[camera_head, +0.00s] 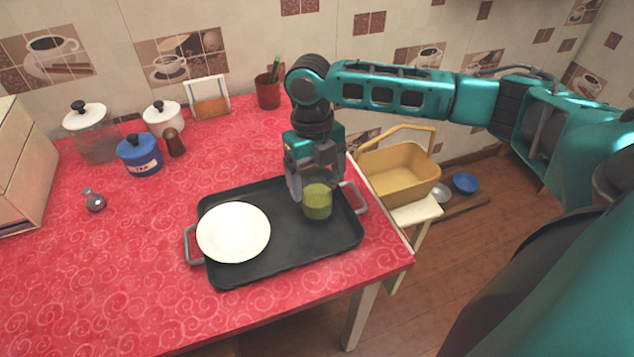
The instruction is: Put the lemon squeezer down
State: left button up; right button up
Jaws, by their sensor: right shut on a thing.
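My right gripper (316,186) points down over the right half of a black tray (285,250). It is shut on a yellow-green cup-shaped thing, which I take for the lemon squeezer (318,204). The fingers cover its upper part. It looks upright, at or just above the tray's surface; I cannot tell whether it touches. A white plate (233,232) lies on the left half of the tray, apart from the squeezer. My left gripper is not in view.
The tray has grey handles and lies near the right edge of the red counter (120,280). A blue pot (139,157), a brown shaker (174,143) and a small flask (94,201) stand to the left. A yellow basket (400,172) is beyond the counter's right edge.

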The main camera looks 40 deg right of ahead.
jog(key=shift+f, duration=0.6)
jog(key=shift+f, duration=0.15)
jog(key=o, duration=1)
jog(key=shift+o, duration=0.2)
jog(key=r, duration=0.4)
jog(key=w+r+p, duration=0.1)
jog(key=r, duration=0.7)
jog(key=shift+w+r+p, duration=0.1)
jog(key=shift+w+p, duration=0.1)
jog(key=shift+p, duration=0.15)
